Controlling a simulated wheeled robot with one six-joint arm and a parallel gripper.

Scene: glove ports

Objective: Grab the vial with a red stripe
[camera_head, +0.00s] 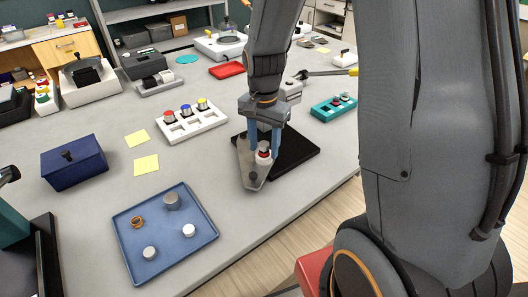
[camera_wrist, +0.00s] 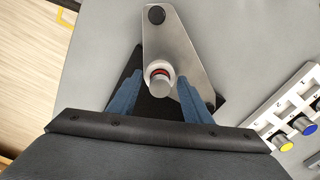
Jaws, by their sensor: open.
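The vial with a red stripe (camera_head: 264,158) is small and white-grey, standing upright at a metal plate (camera_head: 252,176). In the wrist view the vial (camera_wrist: 160,84) shows from above, with a red band at its top edge. My gripper (camera_head: 265,149) is above and around it, with its blue fingers pointing down. In the wrist view my gripper (camera_wrist: 161,88) is open, with one finger on each side of the vial and gaps between. The vial's lower part is hidden by the plate and fingers.
The metal plate has a dark knob (camera_wrist: 157,15) and lies over a black base (camera_head: 298,153). A white rack (camera_head: 208,122) with red, blue and yellow caps stands to the left. A blue tray (camera_head: 150,266) lies in front left, a teal rack (camera_head: 326,113) behind right.

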